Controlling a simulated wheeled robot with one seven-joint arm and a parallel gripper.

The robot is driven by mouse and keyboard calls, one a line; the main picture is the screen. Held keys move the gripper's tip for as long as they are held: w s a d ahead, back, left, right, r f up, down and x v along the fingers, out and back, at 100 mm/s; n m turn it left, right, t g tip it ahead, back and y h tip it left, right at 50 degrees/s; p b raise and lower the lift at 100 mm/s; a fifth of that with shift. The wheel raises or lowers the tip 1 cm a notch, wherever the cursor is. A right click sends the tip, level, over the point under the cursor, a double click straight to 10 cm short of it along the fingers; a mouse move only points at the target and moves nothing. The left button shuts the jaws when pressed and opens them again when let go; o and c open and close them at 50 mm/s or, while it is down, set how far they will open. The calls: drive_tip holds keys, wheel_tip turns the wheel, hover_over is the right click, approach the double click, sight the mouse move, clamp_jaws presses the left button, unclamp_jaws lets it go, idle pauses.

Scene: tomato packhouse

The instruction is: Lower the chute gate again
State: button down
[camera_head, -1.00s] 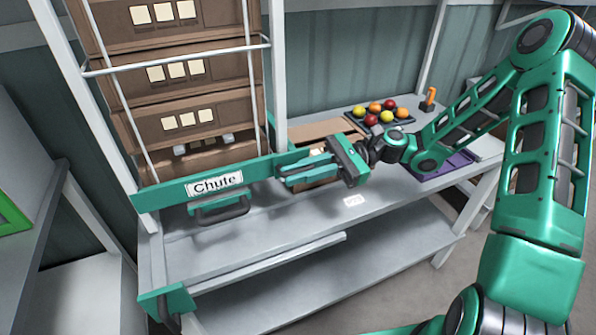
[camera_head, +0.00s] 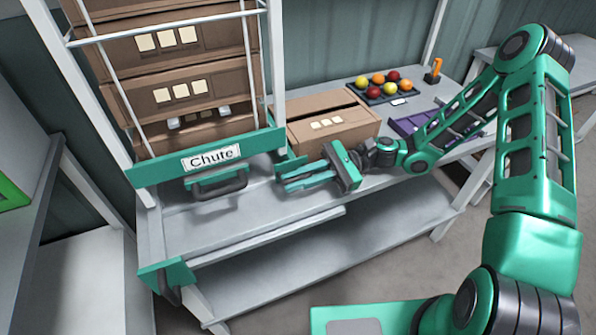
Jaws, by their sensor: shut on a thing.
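The chute gate (camera_head: 160,171) is a green bar labelled "Chute" across the foot of the tall rack. A dark handle (camera_head: 222,187) hangs below it, above the grey bench. My gripper (camera_head: 287,184) is right of the handle and apart from it, low over the bench and just in front of a small green end piece (camera_head: 291,162). Its green fingers point left. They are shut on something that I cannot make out. The bar's right end is above and behind the fingertips.
Cardboard boxes (camera_head: 185,92) are stacked in the rack behind the gate. Another box (camera_head: 330,120) stands on the bench just behind my gripper. A dark tray (camera_head: 405,94) of red, orange and yellow tomatoes and a purple tray (camera_head: 405,126) are farther right. The bench front is clear.

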drive_tip(key=shift+w+d+f, duration=0.1)
drive_tip(key=shift+w+f, duration=0.1)
drive_tip(key=shift+f, duration=0.1)
drive_tip(key=c, duration=2)
unclamp_jaws()
drive_tip(key=shift+c, duration=0.2)
drive_tip(key=v, duration=1)
drive_tip(key=shift+w+d, duration=0.15)
drive_tip(key=shift+d, duration=0.25)
